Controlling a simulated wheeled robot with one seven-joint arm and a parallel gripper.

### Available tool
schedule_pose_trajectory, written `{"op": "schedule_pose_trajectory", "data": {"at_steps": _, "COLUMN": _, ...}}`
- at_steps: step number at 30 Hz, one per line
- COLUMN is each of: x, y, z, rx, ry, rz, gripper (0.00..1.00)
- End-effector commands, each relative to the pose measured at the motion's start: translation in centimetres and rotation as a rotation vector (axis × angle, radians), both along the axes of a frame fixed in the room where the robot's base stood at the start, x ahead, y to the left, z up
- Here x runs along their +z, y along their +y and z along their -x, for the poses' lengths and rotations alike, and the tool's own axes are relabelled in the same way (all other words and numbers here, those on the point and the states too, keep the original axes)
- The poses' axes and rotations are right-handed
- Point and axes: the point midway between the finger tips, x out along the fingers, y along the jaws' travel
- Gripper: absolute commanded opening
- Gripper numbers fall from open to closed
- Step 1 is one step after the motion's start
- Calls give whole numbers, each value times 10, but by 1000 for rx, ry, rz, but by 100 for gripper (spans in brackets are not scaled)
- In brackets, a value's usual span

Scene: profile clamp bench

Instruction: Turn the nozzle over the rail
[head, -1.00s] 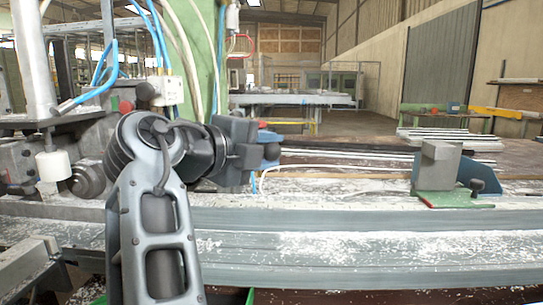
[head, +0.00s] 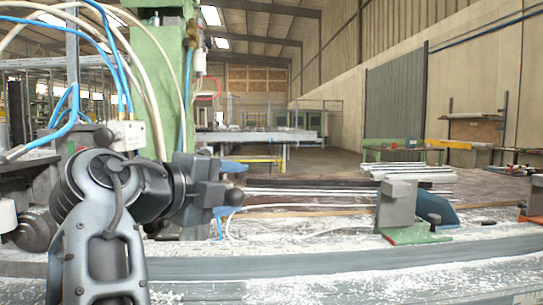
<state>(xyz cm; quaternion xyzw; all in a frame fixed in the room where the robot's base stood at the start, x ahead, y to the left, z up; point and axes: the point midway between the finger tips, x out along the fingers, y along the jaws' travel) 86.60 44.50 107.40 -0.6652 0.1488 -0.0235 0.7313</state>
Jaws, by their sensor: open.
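A blue hose with a grey metal tip (head: 14,153) hangs at the far left edge; it looks like the nozzle, though I cannot be sure. A long grey rail (head: 300,262) with white chips on it runs across the front, left to right. My gripper (head: 222,180) is left of centre, pointing right, above the rail's back side. It is open, and I see nothing held in it. The tip is left of my gripper and well apart from it. My arm hides part of the bench and rail at the left.
A grey clamp block (head: 397,205) with a blue plate and green base stands on the bench at right. Blue parts with a dark knob (head: 234,197) show by my gripper. A green column (head: 160,80) with loose hoses rises behind my arm.

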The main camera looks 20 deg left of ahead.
Motion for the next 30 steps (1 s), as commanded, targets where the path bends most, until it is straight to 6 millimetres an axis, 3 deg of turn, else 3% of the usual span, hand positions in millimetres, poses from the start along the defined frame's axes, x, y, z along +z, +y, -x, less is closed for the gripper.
{"op": "schedule_pose_trajectory", "data": {"at_steps": 3, "x": 31, "y": -1, "z": 0, "rx": -2, "ry": -10, "rz": -4, "gripper": 55}}
{"op": "schedule_pose_trajectory", "data": {"at_steps": 6, "x": 43, "y": -24, "z": 1, "rx": -7, "ry": -15, "rz": -9, "gripper": 75}}
{"op": "schedule_pose_trajectory", "data": {"at_steps": 9, "x": 58, "y": -45, "z": 2, "rx": -10, "ry": -19, "rz": -7, "gripper": 76}}
{"op": "schedule_pose_trajectory", "data": {"at_steps": 10, "x": 61, "y": -51, "z": 3, "rx": -9, "ry": -19, "rz": -6, "gripper": 73}}
{"op": "schedule_pose_trajectory", "data": {"at_steps": 11, "x": 65, "y": -56, "z": 3, "rx": -9, "ry": -19, "rz": -7, "gripper": 56}}
{"op": "schedule_pose_trajectory", "data": {"at_steps": 12, "x": 70, "y": -64, "z": 3, "rx": -9, "ry": -18, "rz": -6, "gripper": 55}}
{"op": "schedule_pose_trajectory", "data": {"at_steps": 21, "x": 91, "y": -107, "z": 7, "rx": -4, "ry": -9, "rz": -3, "gripper": 55}}
{"op": "schedule_pose_trajectory", "data": {"at_steps": 30, "x": 95, "y": -118, "z": 8, "rx": -2, "ry": -6, "rz": -1, "gripper": 55}}
